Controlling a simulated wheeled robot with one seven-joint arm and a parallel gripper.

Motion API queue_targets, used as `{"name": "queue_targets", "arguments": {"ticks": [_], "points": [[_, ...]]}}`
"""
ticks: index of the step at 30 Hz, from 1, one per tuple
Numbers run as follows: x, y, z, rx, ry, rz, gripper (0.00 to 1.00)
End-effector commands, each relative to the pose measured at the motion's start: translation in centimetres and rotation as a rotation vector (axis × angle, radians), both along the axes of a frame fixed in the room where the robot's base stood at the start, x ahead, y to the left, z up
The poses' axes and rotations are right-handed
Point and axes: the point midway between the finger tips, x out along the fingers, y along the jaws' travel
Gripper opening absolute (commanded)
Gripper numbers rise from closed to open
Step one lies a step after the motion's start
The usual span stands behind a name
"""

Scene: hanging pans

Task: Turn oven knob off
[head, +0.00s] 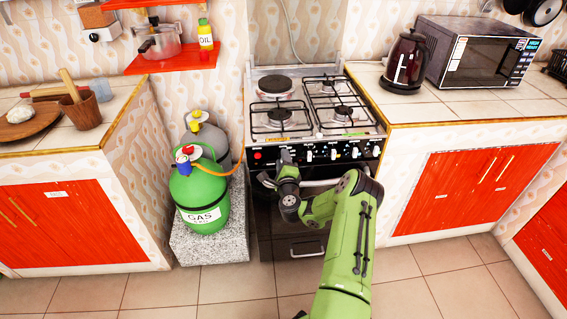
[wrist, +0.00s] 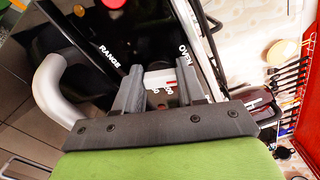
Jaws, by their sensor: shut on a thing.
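The black stove (head: 290,235) stands in the middle of the head view with its knob panel facing me. My gripper (head: 286,155) is at the left part of this panel, to the right of the red button (head: 257,155). The gripper is shut on the oven knob, which is mostly hidden by the fingers.
Several other knobs (head: 333,153) line the panel to the right. The oven handle (head: 322,182) runs just below, close to my wrist. A green gas cylinder (head: 203,197) stands left of the stove. The right counter holds a kettle (head: 404,62) and a microwave (head: 480,55).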

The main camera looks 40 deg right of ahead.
Motion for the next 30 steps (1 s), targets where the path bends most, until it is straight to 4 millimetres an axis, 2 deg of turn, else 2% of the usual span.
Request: {"name": "queue_targets", "arguments": {"ticks": [1, 15, 30], "points": [[0.27, 0.02, 0.48, -0.037, 0.009, 0.002, 0.09], [0.31, 0.05, 0.43, -0.267, 0.166, 0.000, 0.09], [0.32, 0.04, 0.49, -0.309, 0.194, -0.001, 0.09]]}}
